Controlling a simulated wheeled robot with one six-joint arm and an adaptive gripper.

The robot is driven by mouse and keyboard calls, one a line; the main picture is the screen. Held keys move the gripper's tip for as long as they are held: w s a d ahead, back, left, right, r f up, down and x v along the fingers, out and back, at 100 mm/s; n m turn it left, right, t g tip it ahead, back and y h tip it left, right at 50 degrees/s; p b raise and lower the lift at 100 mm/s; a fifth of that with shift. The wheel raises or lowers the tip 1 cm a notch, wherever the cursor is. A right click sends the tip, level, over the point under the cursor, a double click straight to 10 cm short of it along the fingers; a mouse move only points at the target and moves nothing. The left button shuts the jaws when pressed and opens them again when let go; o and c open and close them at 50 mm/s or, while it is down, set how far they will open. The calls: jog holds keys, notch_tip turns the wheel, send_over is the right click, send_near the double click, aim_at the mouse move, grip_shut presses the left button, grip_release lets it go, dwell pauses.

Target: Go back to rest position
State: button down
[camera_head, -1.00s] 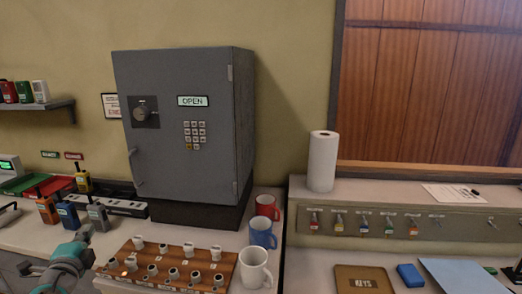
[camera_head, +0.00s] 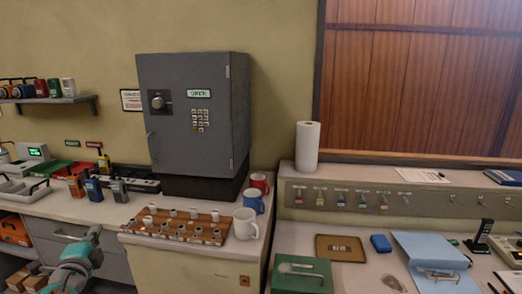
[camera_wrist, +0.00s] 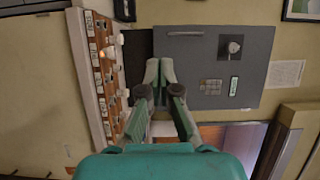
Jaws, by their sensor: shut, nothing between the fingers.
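My gripper shows in the wrist view (camera_wrist: 160,74) with its two fingers together and nothing between them. It points toward the grey safe (camera_wrist: 218,68), apart from it. In the head view my teal arm is at the lower left, in front of the counter edge, and the fingertips are hard to make out there. The grey safe (camera_head: 190,115) stands on the counter with its door shut, a keypad, a dial and a small sign on its front.
A wooden board with several knobs (camera_head: 180,226) lies near the counter edge. Three mugs, red (camera_head: 260,182), blue (camera_head: 253,201) and white (camera_head: 245,223), stand beside it. Handheld radios (camera_head: 93,188) stand to the left. A green box (camera_head: 301,275) is on the lower right desk.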

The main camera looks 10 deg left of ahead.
jog(key=w+d+f+n+g, duration=0.1)
jog(key=d+f+n, duration=0.1)
jog(key=d+f, duration=0.85)
jog(key=w+d+f+n, duration=0.2)
jog(key=d+f+n, duration=0.1)
jog(key=d+f, duration=0.8)
jog(key=s+d+f+n+h, duration=0.1)
jog(key=s+d+f, duration=0.35)
jog(key=d, duration=0.35)
jog(key=s+d+f+n+g, duration=0.1)
jog(key=s+d+f, duration=0.2)
jog(key=d+f, duration=0.35)
jog(key=s+d+f+n+h, duration=0.1)
jog(key=s+d+f+n, duration=0.2)
jog(key=d, duration=0.6)
jog(key=s+d+n+h, duration=0.1)
jog(key=s+d+h, duration=0.1)
jog(key=s+d, duration=1.75)
jog(key=s+d+r+n+h, duration=0.1)
jog(key=s+d+r, duration=0.2)
jog(key=s+r, duration=0.4)
jog(key=s+d+r+n+h, duration=0.1)
jog(key=s+d+r+h, duration=0.1)
jog(key=s+r, duration=0.6)
jog(key=shift+s+d, duration=0.85)
jog(key=shift+s, duration=0.15)
